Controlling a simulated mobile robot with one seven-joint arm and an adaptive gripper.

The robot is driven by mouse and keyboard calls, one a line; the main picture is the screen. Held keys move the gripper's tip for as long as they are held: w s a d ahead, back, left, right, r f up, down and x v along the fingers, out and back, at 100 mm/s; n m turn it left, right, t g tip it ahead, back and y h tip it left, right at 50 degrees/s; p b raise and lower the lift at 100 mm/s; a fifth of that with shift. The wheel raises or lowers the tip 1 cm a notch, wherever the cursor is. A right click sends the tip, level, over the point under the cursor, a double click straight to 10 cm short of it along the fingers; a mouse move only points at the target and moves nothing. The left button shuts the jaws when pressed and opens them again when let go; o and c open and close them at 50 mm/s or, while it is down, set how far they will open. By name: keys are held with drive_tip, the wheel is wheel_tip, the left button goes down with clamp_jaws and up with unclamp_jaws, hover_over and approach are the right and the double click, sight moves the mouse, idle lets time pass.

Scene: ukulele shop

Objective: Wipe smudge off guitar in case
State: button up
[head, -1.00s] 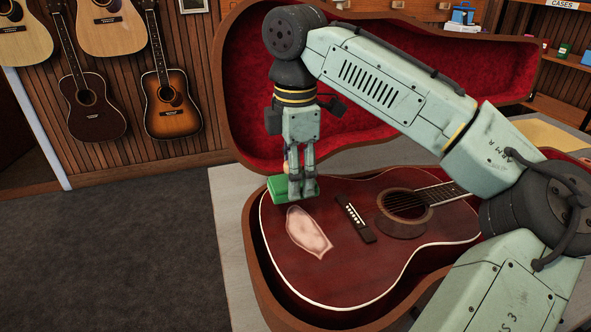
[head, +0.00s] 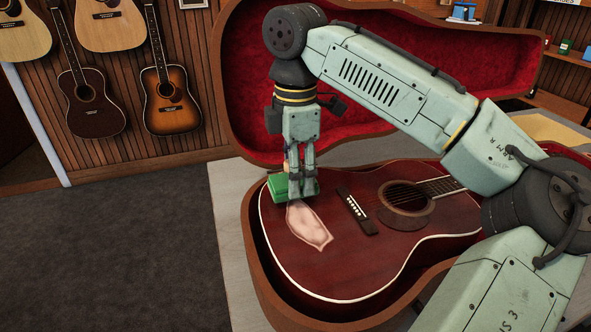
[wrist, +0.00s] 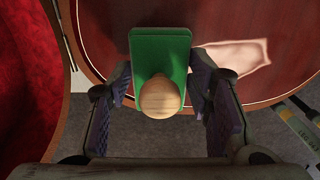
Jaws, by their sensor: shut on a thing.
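The dark red guitar (head: 350,260) lies face up in the open brown case (head: 262,290) with a red lining. A pale pinkish smudge (head: 310,228) is on its top, left of the bridge; it also shows in the wrist view (wrist: 240,60). A green wiping pad (head: 279,189) is at the guitar's lower end, beside the far end of the smudge. In the wrist view the pad (wrist: 160,45) has a round wooden knob (wrist: 160,98) between my fingers. My gripper (head: 298,190) points down and is shut on the pad's knob. Whether the pad touches the guitar is unclear.
The raised case lid (head: 375,100) stands close behind my gripper. Guitars hang on the wood wall at left, among them a sunburst one (head: 172,105). The grey floor (head: 110,250) at left is clear.

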sight(323, 253)
drive_tip(key=shift+f, duration=0.75)
drive_tip(key=shift+s, duration=0.1)
drive_tip(key=shift+s+d+r+p, duration=0.15)
drive_tip(key=shift+s+d, duration=0.15)
drive_tip(key=shift+s, duration=0.6)
drive_tip(key=shift+s+d+f+p, duration=0.1)
drive_tip(key=shift+s+d+p, duration=0.15)
drive_tip(key=shift+s, duration=0.65)
drive_tip(key=shift+s+d+r+p, duration=0.1)
drive_tip(key=shift+s+d, duration=0.25)
drive_tip(key=shift+s, duration=0.55)
drive_tip(key=shift+s+d+f+p, duration=0.1)
drive_tip(key=shift+s+d+p, duration=0.2)
drive_tip(key=shift+s, duration=0.45)
drive_tip(key=shift+s+d+f+p, duration=0.15)
drive_tip(key=shift+s+p, duration=0.25)
drive_tip(key=shift+s, duration=0.3)
drive_tip(key=shift+s+d+r+p, duration=0.1)
drive_tip(key=shift+s+d+p, duration=0.2)
drive_tip(key=shift+s, duration=0.45)
drive_tip(key=shift+s+d+p, duration=0.2)
drive_tip(key=shift+s+p, duration=0.2)
drive_tip(key=shift+s, duration=0.25)
drive_tip(key=shift+s+d+p, duration=0.15)
drive_tip(key=shift+s+p, duration=0.25)
drive_tip(key=shift+s, duration=0.2)
drive_tip(key=shift+s+d, duration=0.1)
drive_tip(key=shift+s, duration=0.2)
drive_tip(key=shift+f, duration=0.1)
